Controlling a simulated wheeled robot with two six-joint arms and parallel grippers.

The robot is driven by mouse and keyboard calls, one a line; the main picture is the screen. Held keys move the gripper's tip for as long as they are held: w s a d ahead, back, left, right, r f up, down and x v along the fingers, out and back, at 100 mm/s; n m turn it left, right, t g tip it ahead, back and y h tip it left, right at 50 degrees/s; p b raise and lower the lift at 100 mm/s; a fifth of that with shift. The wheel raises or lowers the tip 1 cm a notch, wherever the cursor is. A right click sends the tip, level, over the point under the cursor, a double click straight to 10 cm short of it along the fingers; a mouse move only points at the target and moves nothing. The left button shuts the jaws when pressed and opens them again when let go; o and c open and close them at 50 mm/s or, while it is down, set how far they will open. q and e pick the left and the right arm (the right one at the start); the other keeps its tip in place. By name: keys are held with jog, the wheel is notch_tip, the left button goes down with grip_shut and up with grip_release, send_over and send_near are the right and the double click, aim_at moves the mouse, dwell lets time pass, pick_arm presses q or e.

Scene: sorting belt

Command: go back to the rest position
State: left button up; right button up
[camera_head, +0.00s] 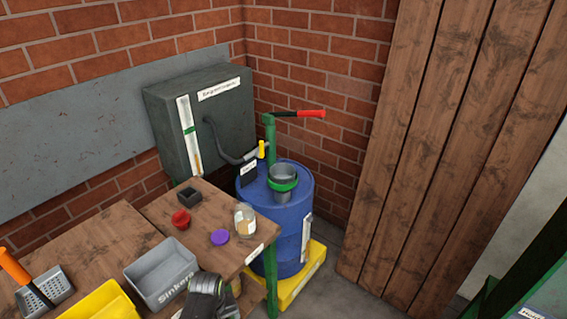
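A dark grey metal part at the bottom edge, left of centre, looks like my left gripper (207,286). It is by the right end of the grey "Sinkers" bin (150,286), at the front edge of the wooden table (158,210). Its fingers are too small and cut off to tell whether they are open or shut, and I see nothing clearly held. My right gripper is not in view.
On the table are a red piece (181,220), a black block (190,197), a purple disc (220,237) and a glass jar (245,220). A blue barrel (285,235) stands behind.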

pick_arm(q)
jog(key=s+a+f+m+b, duration=0.1)
jog(key=s+a+f, duration=0.2)
jog(key=s+f, duration=0.6)
jog(key=s+a+f+m+b, duration=0.15)
jog(key=s+a+f, duration=0.25)
jog(key=s+f, duration=0.6)
jog(key=s+a+f, duration=0.2)
jog(key=s+f, duration=0.1)
jog(key=s, duration=0.4)
jog(key=s+a+f+m+b, duration=0.1)
jog(key=s+a+f, duration=0.1)
jog(key=s+f, duration=0.2)
jog(key=s+a+f+m+t+y+b, duration=0.1)
jog(key=s+f, duration=0.3)
jog(key=s, duration=0.5)
jog(key=shift+s+a, duration=0.35)
jog(key=shift+a, duration=0.1)
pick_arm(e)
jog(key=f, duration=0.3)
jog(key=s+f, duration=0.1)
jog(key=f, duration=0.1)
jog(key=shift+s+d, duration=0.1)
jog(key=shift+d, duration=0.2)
